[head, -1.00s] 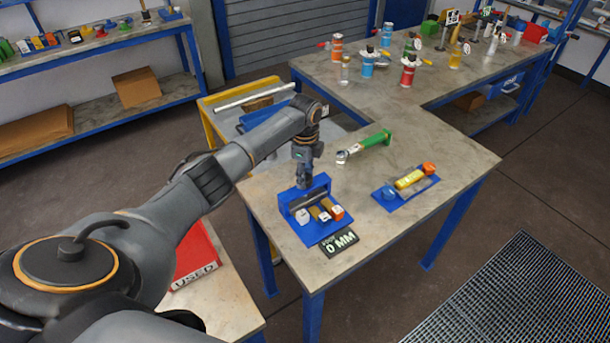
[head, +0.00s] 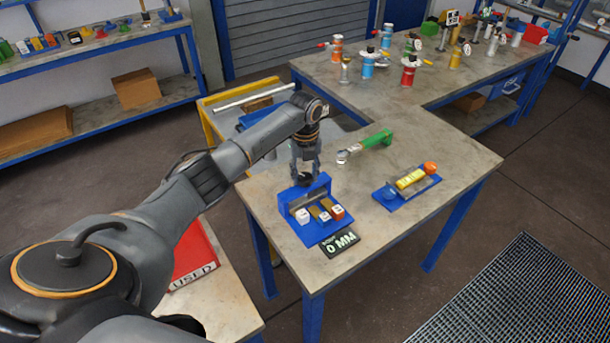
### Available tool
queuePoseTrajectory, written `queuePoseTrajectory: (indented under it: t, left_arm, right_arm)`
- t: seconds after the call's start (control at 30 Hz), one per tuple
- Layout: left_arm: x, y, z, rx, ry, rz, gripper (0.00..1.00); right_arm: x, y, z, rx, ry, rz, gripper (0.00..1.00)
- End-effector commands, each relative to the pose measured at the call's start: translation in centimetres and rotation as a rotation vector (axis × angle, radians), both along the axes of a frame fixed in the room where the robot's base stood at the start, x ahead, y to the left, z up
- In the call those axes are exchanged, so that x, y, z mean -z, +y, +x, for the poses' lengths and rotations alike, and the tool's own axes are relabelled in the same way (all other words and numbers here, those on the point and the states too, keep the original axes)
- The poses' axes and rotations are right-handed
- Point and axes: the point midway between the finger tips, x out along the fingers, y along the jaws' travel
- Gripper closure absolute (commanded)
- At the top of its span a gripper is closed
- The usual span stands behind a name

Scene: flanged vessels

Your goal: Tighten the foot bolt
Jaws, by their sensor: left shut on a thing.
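My left gripper (head: 305,181) points down at the back of a small blue stand (head: 316,234) on the near table. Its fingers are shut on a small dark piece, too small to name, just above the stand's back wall. The stand holds white, blue and red-orange blocks at its front. I cannot tell whether the dark piece touches the stand. A wrench with a green handle (head: 376,139) lies behind and to the right, its metal head toward the gripper. I cannot make out a foot bolt for certain. My right gripper is not in view.
A "0 MM" plate (head: 340,242) lies before the stand. A blue tray (head: 412,197) with a yellow block and orange end stands to the right. Several flanged vessels, one red (head: 409,71), stand on the back table. A red "USED" bin (head: 195,262) is at lower left.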

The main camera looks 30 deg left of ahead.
Motion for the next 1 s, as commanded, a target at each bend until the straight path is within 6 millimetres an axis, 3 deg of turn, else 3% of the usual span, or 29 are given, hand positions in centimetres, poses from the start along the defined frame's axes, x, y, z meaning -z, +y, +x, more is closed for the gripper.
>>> queuePoseTrajectory:
  t: [0.5,1.0]
  left_arm:
    - [-0.01,0.0,0.03,0.358,-0.001,-0.001,0.92]
    - [-0.04,-0.01,0.01,0.437,0.0,0.0,0.91]
  right_arm:
    - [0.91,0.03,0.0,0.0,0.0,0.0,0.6]
    - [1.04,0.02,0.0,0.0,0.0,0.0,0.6]
